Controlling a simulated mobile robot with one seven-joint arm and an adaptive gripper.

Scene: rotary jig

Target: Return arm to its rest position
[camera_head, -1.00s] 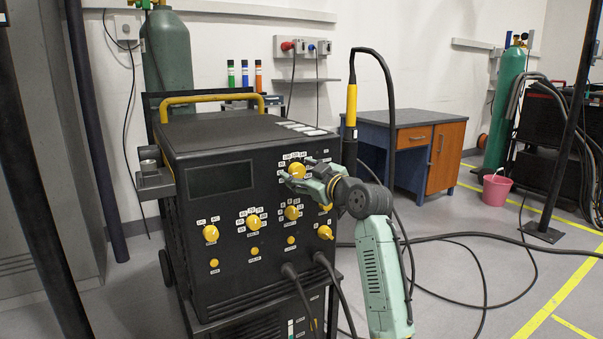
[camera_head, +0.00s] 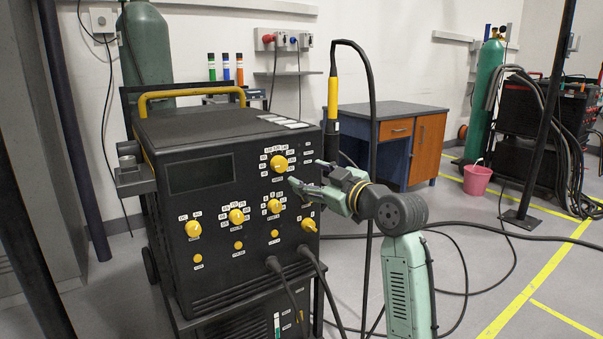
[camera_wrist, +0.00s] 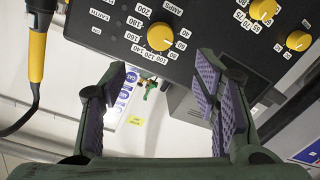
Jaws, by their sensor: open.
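My gripper (camera_head: 311,181) is open and empty in front of the right part of the welding machine's dark front panel (camera_head: 205,215). In the head view its fingertips lie between the large upper yellow knob (camera_head: 278,163) and the yellow knob below it (camera_head: 274,206). The wrist view shows its two purple-padded fingers (camera_wrist: 165,95) spread apart with nothing between them. The large knob, with numbers and the word AMPS around it, also shows in the wrist view (camera_wrist: 160,36), beyond the fingertips and apart from them. My arm bends down to the lower right.
A yellow-handled torch (camera_head: 333,97) hangs with its cable at the machine's right side. Cables (camera_head: 465,270) lie on the floor. A blue desk (camera_head: 372,112), a pink bucket (camera_head: 477,180) and a green cylinder (camera_head: 484,100) stand farther back. Open floor lies to the right.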

